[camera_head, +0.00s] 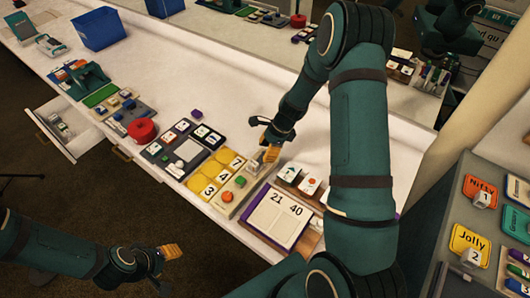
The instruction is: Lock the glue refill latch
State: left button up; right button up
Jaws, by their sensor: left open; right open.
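A beige panel (222,208) lies along the front edge of the long white table, with a green knob, an orange knob and a small grey upright piece (254,166) at its far end. This piece may be the glue refill latch; I cannot read a label, nor tell whether it is locked. My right gripper (266,139) is open, just above the far end of the panel, with an orange fingertip close to the grey piece. I cannot tell whether they touch. My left gripper (168,268) is open and empty, low over the floor in front of the table.
Yellow number tiles (211,190) and a dark board (187,148) lie left of the panel. A board reading 21 and 40 (276,215) lies to its right. A red round object (142,130), a blue bin (97,28) and an open drawer (64,128) are further left.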

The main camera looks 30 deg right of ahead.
jog(key=v, duration=1)
jog(key=shift+s+d+r, duration=0.1)
